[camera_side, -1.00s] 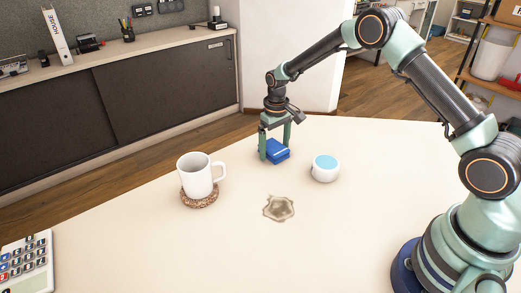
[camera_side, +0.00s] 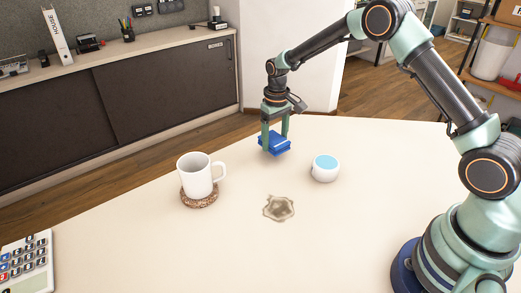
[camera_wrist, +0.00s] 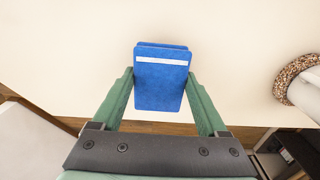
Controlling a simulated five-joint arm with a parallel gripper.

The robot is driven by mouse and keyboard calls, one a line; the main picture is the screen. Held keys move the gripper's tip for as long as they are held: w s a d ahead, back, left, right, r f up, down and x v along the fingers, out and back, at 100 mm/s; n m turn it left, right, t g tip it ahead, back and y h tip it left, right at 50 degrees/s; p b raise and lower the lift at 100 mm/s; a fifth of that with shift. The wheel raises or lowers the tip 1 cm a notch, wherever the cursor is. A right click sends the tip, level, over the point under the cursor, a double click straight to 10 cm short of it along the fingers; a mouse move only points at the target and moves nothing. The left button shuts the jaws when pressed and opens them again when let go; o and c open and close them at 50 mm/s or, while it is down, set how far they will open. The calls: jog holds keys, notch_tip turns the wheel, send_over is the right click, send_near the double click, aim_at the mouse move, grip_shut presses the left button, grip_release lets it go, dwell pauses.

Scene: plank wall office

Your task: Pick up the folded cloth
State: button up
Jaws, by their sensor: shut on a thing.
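The folded cloth is blue with a white stripe; it is between the fingers of my gripper in the side view (camera_side: 274,145). It also shows in the wrist view (camera_wrist: 160,85), where a green finger presses each side of it. My gripper (camera_side: 275,140) is shut on the cloth, near the far edge of the table, and points down. In the side view the cloth appears raised a little above the tabletop. The wrist view shows my gripper (camera_wrist: 160,90) from behind, with the cloth reaching past the fingertips.
A white mug (camera_side: 197,175) stands on a speckled coaster (camera_side: 199,200) to the left. A white round pot with a light blue top (camera_side: 325,170) is to the right. A calculator (camera_side: 27,264) is at the left edge.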

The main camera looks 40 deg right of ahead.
aim_at(278, 140)
notch_tip(278, 140, up, 17)
dwell(0.4)
jog(key=o, duration=0.8)
jog(key=c, duration=0.6)
jog(key=s+d+f, duration=0.2)
jog(key=s+f, duration=0.1)
jog(key=s, duration=0.2)
jog(key=s+d+f, duration=0.1)
jog(key=s+f, duration=0.2)
jog(key=s, duration=0.2)
jog(key=s+d+f, duration=0.2)
jog(key=s+f, duration=0.2)
jog(key=s, duration=0.1)
jog(key=shift+s+d, duration=0.3)
jog(key=shift+c, duration=0.2)
jog(key=shift+f, duration=2.35)
